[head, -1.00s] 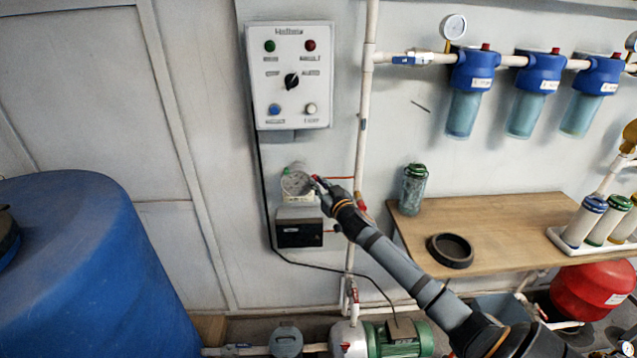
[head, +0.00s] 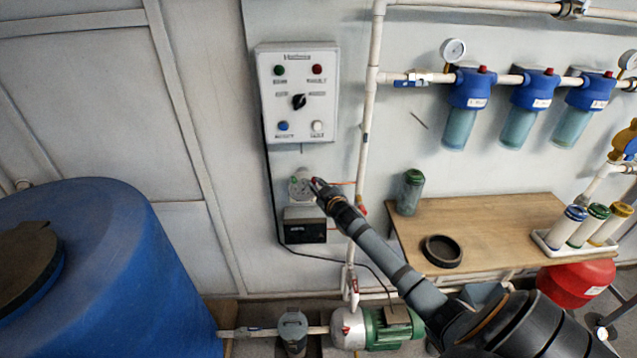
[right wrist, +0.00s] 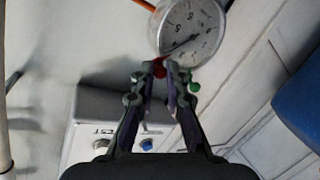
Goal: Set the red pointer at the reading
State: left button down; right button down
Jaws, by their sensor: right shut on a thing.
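The round gauge (head: 299,189) hangs on the wall below the control box, partly hidden by my right gripper (head: 316,184). In the right wrist view its dial (right wrist: 190,28) shows numbers and a dark needle; the exact reading is too blurred to tell. A small red piece, the red pointer (right wrist: 159,69), sits at the gauge's rim between the fingertips of my right gripper (right wrist: 160,72), which is shut on it. A green knob (right wrist: 195,87) sticks out beside the right finger. My left gripper is in neither view.
The control box (head: 299,92) is above the gauge and a black box (head: 305,231) below it. A white vertical pipe (head: 367,130) runs just right. A wooden bench (head: 490,222) stands further right, a blue tank (head: 110,260) at left.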

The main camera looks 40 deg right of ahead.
dwell(0.3)
jog(key=c, duration=1.3)
grip_release()
jog(key=shift+c, duration=0.2)
jog(key=v, duration=1.2)
